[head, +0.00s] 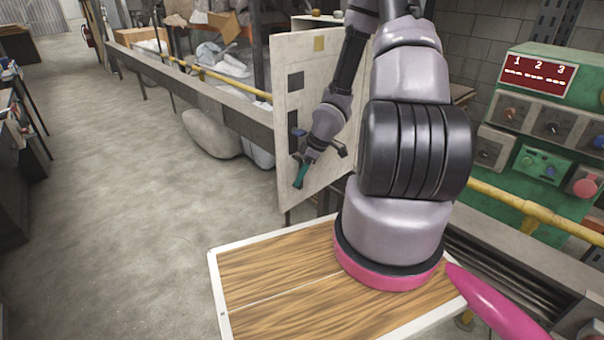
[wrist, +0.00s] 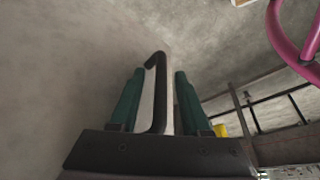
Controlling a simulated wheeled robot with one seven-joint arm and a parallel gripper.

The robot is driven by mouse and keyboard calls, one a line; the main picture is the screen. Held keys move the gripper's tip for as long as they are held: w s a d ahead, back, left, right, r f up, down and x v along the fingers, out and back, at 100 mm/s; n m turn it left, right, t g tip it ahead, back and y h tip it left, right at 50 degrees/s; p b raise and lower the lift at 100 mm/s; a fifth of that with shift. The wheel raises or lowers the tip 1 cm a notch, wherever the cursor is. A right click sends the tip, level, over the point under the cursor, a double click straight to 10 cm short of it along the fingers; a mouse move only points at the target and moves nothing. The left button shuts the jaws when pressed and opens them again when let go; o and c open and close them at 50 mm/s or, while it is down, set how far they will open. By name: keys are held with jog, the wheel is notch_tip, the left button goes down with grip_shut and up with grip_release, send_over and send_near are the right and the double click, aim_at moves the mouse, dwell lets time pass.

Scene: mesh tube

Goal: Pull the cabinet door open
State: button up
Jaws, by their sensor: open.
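The cabinet door looks to be the pale upright panel (head: 325,75) with dark square patches and a yellow one, in the middle of the head view. My arm reaches down in front of it. My gripper (head: 298,182) has green fingers and is near the panel's lower left part. In the wrist view my gripper (wrist: 152,85) is open, with one green finger on each side of a black bent bar (wrist: 157,90), which looks like the handle. A pale strip lies beside and behind the bar. I cannot tell whether the fingers touch the bar. My arm hides the panel's right side.
A wood-topped surface with a white rim (head: 217,285) is close in front. A green control console (head: 545,105) stands at right. A rail with a yellow pipe (head: 225,80) runs behind, with sacks beneath. Grey floor (head: 130,190) at left is clear.

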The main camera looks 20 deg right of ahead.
jog(key=v, duration=1)
jog(key=shift+r, duration=0.4)
jog(key=shift+d, duration=0.15)
jog(key=s+d+r+m+h, duration=0.1)
jog(key=s+r+m+h, duration=0.2)
jog(key=r, duration=0.6)
jog(key=s+d+r+m+h, duration=0.1)
jog(key=s+r+m+h, duration=0.15)
jog(key=r+m, duration=0.45)
jog(key=s+a+r+m+t+y, duration=0.2)
jog(key=s+a+r, duration=0.3)
jog(key=r, duration=0.4)
jog(key=s+a+r+m+t+y, duration=0.2)
jog(key=s+a+r, duration=0.3)
jog(key=r, duration=0.5)
jog(key=shift+a+r+m, duration=0.25)
jog(key=shift+a+m, duration=0.35)
jog(key=shift+a, duration=0.05)
